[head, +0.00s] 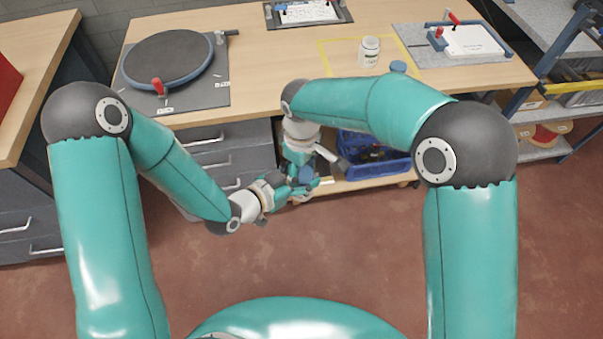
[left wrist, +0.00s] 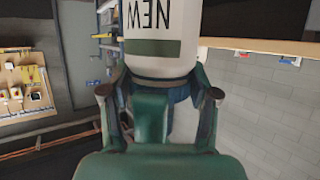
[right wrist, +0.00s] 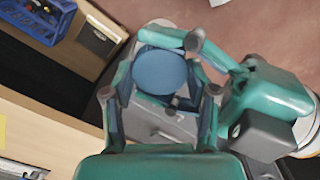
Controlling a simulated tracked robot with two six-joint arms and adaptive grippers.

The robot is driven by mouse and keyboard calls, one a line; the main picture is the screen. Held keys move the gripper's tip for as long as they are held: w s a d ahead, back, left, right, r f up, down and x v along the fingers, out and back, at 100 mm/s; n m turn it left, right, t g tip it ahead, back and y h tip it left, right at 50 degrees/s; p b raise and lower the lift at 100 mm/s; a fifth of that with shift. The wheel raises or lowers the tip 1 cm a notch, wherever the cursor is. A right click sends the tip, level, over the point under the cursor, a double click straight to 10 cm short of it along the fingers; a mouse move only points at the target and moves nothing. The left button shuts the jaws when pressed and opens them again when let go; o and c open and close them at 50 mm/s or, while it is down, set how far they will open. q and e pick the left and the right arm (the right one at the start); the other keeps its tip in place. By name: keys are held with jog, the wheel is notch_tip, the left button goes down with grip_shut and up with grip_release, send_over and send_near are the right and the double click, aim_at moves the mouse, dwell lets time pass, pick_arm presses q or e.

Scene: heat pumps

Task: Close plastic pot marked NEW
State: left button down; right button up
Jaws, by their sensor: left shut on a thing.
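A white pot (left wrist: 153,60) with NEW printed on it is between the fingers of my left gripper (left wrist: 158,92). In the head view my left gripper (head: 283,188) meets my right gripper (head: 309,170) in front of the bench. A round blue lid (right wrist: 160,72) lies between the fingers of my right gripper (right wrist: 158,95), and it also shows in the head view (head: 306,174). Whether the right fingers press on the lid is unclear. The lid is at the pot's end, but the seam between them is hidden.
Another white pot (head: 369,52) stands in a yellow-taped area on the bench, beside a separate blue cap (head: 398,66). A round fixture (head: 167,60) is at the left of the bench, a clamp board (head: 470,42) at the right. A blue crate (head: 372,160) sits on a low shelf.

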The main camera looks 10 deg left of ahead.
jog(key=c, duration=0.5)
jog(key=m, duration=0.6)
jog(key=shift+m, duration=0.3)
jog(key=o, duration=1.3)
jog(key=shift+a+r, duration=0.1)
jog(key=shift+r, duration=2.2)
